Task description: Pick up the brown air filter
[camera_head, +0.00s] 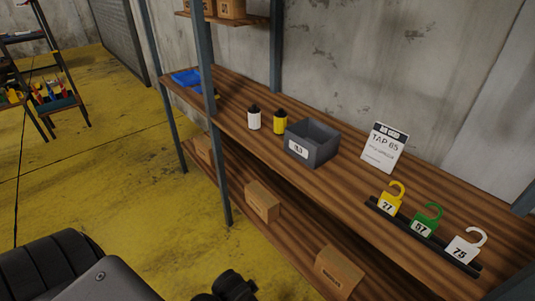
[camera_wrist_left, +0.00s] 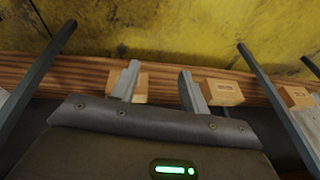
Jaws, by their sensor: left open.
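I cannot make out a brown air filter in either view. My right gripper is in neither view.
A grey bin (camera_head: 312,142), a sign (camera_head: 385,148) and a rack with yellow, green and white tags (camera_head: 425,236) stand on the shelf. Brown boxes (camera_head: 262,202) sit on the lower shelf. A metal post (camera_head: 217,150) rises in front. Yellow floor (camera_head: 110,180) is open at left.

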